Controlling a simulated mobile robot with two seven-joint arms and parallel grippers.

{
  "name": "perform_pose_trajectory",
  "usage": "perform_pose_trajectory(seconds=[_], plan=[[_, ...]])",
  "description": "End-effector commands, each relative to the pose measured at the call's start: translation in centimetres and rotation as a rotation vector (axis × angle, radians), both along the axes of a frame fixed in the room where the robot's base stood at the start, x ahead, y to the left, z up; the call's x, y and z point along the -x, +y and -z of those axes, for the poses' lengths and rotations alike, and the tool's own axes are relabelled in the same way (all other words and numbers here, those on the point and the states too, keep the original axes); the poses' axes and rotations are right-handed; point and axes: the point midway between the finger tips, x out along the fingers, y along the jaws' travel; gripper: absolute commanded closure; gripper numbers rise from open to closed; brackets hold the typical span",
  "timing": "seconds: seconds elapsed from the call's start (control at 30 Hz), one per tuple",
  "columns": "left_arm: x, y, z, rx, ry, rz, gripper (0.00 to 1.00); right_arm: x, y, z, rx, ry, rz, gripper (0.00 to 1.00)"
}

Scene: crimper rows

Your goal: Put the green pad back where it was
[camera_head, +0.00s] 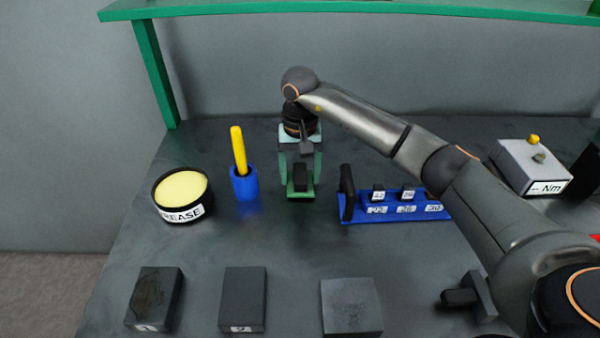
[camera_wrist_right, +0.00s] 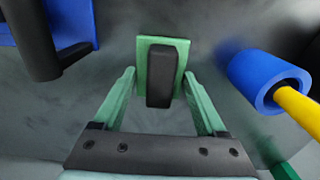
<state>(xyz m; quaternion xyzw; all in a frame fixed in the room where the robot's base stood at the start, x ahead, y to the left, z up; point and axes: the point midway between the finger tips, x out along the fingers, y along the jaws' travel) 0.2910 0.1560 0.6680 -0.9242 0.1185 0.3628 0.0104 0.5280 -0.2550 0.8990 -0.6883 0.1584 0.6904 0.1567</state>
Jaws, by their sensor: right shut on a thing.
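The green pad (camera_head: 290,194) has a black block-shaped grip standing on it. It is at the back middle of the table, between the blue cup and the blue rack. My right gripper (camera_head: 300,180) comes down over it with green fingers, one on each side of the black grip, and is shut on it. The right wrist view shows the green pad (camera_wrist_right: 146,62) between the tips of the gripper (camera_wrist_right: 158,80). Whether the pad touches the table I cannot tell. My left gripper is not in view.
A blue cup (camera_head: 244,187) with a yellow stick stands left, beside a grease tin (camera_head: 182,190). A blue rack (camera_head: 380,212) with labelled black pieces is right. Dark blocks (camera_head: 153,297) (camera_head: 243,297) and a grey block (camera_head: 351,305) line the front. A grey Nm box (camera_head: 520,170) stands far right.

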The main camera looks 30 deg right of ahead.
Motion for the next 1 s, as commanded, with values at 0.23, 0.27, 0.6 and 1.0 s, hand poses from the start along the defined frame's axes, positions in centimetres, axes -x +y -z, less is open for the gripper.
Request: perform_pose_trajectory(seconds=[0.23,0.27,0.6,1.0], plan=[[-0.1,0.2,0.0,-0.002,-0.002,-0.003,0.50,0.0,0.0,0.4,-0.001,-0.002,0.000,0.78],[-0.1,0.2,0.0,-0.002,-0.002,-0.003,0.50,0.0,0.0,0.5,-0.001,-0.002,0.000,0.78],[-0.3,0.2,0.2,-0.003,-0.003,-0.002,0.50,0.0,0.0,0.7,0.000,-0.001,0.001,0.03],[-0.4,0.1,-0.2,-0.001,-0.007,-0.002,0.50,-0.1,0.0,-0.1,-0.001,-0.004,0.000,0.00]])
